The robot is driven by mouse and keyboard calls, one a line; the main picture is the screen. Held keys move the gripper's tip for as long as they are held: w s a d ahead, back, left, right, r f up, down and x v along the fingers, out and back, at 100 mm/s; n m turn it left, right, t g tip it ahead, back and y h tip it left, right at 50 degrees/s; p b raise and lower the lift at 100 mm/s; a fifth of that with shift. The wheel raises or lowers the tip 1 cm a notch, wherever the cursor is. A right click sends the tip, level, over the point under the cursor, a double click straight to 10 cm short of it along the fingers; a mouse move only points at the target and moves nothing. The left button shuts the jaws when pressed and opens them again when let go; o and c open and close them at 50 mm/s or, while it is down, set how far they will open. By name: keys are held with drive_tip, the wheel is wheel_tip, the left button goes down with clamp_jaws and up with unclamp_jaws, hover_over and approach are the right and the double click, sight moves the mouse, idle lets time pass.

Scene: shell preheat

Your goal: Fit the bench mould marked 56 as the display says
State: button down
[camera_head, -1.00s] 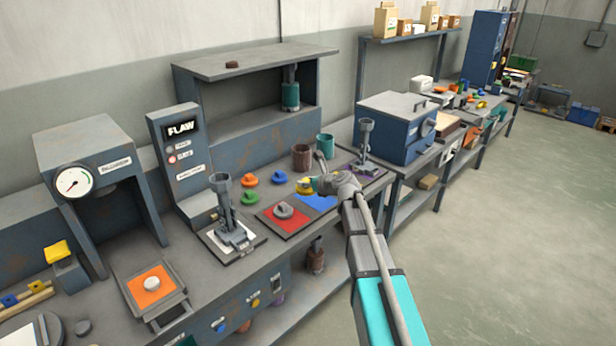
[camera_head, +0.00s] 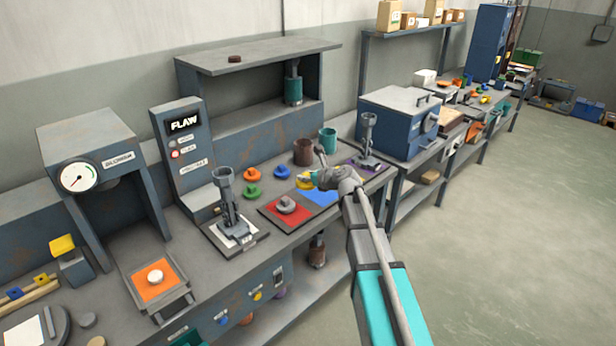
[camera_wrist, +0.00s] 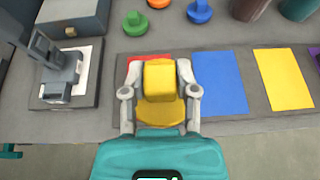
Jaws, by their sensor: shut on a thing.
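My gripper (camera_wrist: 158,92) is shut on a yellow mould (camera_wrist: 160,80), which fills the space between its fingers. In the head view the yellow mould (camera_head: 304,181) shows at my gripper, over the bench near the blue pad (camera_head: 322,196). Whether it touches anything below cannot be told. Orange (camera_head: 252,174), green (camera_head: 252,191) and blue (camera_head: 283,172) moulds stand on the bench behind. The display (camera_head: 183,122) reads FLAW. No mark 56 is legible.
A grey upright press (camera_head: 228,205) stands on a white-topped plate left of the pads. A yellow pad (camera_wrist: 284,78) lies bare on the right. Brown (camera_head: 303,151) and teal (camera_head: 328,141) cups stand behind. An orange plate (camera_head: 157,285) with a white knob lies at front left.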

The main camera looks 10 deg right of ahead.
drive_tip(key=s+a+r+n+g+y+p, duration=0.2)
drive_tip(key=a+r+p, duration=0.6)
drive_tip(key=a, duration=0.5)
drive_tip(key=s+a+r+n+g+y+p, duration=0.1)
drive_tip(key=s+a+r+n+y+p, duration=0.1)
drive_tip(key=a+r+p, duration=0.6)
drive_tip(key=a+r, duration=0.1)
drive_tip(key=a, duration=0.4)
drive_tip(key=shift+n+g+p, duration=0.3)
drive_tip(key=shift+g+p, duration=0.05)
drive_tip(key=shift+g, duration=0.05)
drive_tip(key=shift+f+b, duration=2.85)
drive_tip(key=shift+b, duration=0.05)
drive_tip(key=shift+s+f+b, duration=0.1)
drive_tip(key=shift+f+b, duration=0.45)
drive_tip(key=shift+b, duration=0.05)
drive_tip(key=c, duration=0.7)
unclamp_jaws()
drive_tip(key=shift+o, duration=0.2)
drive_tip(key=shift+d, duration=0.1)
